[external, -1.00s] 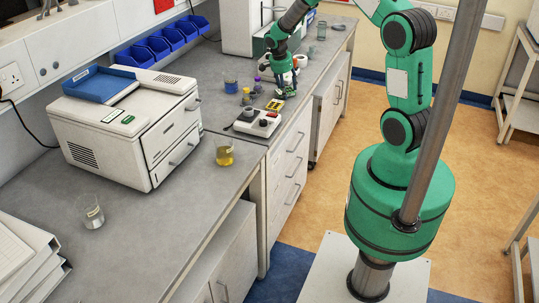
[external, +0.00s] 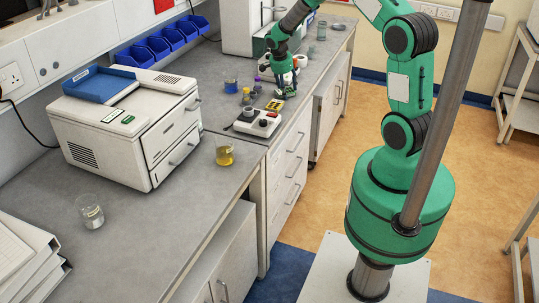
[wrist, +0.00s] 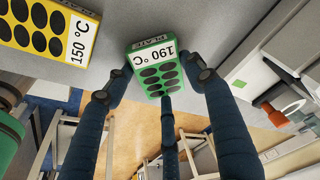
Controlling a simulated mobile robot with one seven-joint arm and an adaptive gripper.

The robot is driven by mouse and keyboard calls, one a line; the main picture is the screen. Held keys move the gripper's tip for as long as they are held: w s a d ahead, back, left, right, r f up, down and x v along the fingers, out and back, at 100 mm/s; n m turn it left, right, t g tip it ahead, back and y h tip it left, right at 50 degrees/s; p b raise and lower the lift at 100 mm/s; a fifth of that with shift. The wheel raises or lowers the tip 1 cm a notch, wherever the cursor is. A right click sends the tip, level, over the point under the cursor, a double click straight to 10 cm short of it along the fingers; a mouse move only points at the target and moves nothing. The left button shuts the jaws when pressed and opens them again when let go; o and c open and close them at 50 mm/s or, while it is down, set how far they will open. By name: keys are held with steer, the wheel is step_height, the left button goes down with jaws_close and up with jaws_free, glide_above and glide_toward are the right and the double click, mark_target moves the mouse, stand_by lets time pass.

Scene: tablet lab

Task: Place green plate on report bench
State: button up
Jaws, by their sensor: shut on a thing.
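The green plate (wrist: 158,68), a small block labelled "190 °C" with rows of dark wells, sits between the blue-black fingers of my gripper (wrist: 155,82) in the wrist view. The fingers are closed around its sides. In the external view, my gripper (external: 286,90) is at the far part of the grey bench, near its front edge, and mostly hides the plate. I cannot tell whether the plate touches the bench top. No label in view marks which surface is the report bench.
A yellow plate (external: 274,105) labelled "150 °C" lies beside my gripper; it also shows in the wrist view (wrist: 40,25). A white device with knobs (external: 257,123), a yellow-liquid beaker (external: 224,153) and a white printer-like machine (external: 125,125) stand nearer. The near bench top (external: 150,220) has free room.

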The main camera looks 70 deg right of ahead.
steer(key=shift+s+a+f, duration=0.15)
steer(key=shift+s+f, duration=0.05)
steer(key=shift+f, duration=0.35)
steer(key=shift+s+a+f, duration=0.15)
steer(key=shift+f, duration=0.35)
steer(key=o, duration=1)
steer(key=shift+f, duration=0.1)
steer(key=shift+o, duration=0.7)
steer(key=shift+w+d+f, duration=0.15)
steer(key=shift+w, duration=0.05)
steer(key=shift+s+r, duration=0.1)
steer(key=shift+r, duration=0.2)
steer(key=shift+w+d+r, duration=0.15)
steer(key=shift+w+r, duration=0.05)
steer(key=shift+r, duration=0.05)
